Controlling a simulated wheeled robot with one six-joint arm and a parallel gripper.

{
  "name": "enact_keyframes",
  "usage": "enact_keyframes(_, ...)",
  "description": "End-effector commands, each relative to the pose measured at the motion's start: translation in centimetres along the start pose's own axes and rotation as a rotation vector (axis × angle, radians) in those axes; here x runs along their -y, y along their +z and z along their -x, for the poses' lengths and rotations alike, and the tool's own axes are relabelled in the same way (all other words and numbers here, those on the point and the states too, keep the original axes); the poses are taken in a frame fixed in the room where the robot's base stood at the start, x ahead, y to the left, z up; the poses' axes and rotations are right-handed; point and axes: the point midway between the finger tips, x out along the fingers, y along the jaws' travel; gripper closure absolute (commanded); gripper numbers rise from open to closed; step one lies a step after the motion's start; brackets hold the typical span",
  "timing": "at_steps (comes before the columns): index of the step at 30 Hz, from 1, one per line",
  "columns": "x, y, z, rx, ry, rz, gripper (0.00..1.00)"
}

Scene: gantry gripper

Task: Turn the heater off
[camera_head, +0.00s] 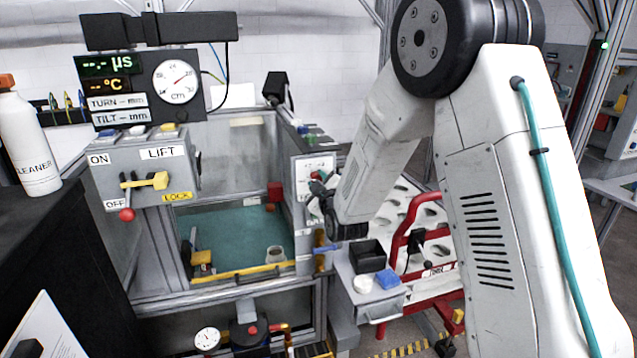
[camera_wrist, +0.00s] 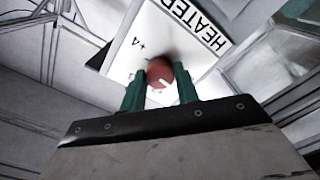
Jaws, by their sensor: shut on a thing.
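The heater panel (camera_wrist: 140,38) is a white plate lettered "HEATE…", with a "+4" mark, in the wrist view. Its round red knob (camera_wrist: 159,71) carries a white mark towards the lower right. My gripper (camera_wrist: 160,82) has its two green fingers on either side of the knob and is shut on it. Part of the dial markings is hidden behind the fingers. In the head view the panel (camera_head: 303,185) is on the right post of the tank, and my gripper (camera_head: 318,187) is at its face, mostly side-on.
A grey box with a yellow lever (camera_head: 145,181) and ON, OFF, LIFT and LOCK labels is left of the tank. A small shelf (camera_head: 375,300) with a black bin (camera_head: 366,256) stands just below my gripper. A red tubular frame (camera_head: 395,245) is to the right.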

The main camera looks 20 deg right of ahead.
Motion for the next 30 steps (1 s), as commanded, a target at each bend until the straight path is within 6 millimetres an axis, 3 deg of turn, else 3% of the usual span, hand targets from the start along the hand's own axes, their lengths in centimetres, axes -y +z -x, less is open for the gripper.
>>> enact_keyframes(10,0.07,-0.04,0.02,-0.001,-0.002,0.132,0.92)
enact_keyframes(26,0.10,-0.03,0.03,-0.001,-0.002,0.153,0.92)
enact_keyframes(27,0.10,-0.03,0.03,-0.001,-0.002,0.153,0.58)
enact_keyframes(28,0.09,-0.03,0.03,-0.001,-0.002,0.152,0.50)
enact_keyframes(30,0.08,-0.03,0.02,-0.001,-0.002,0.152,0.48)
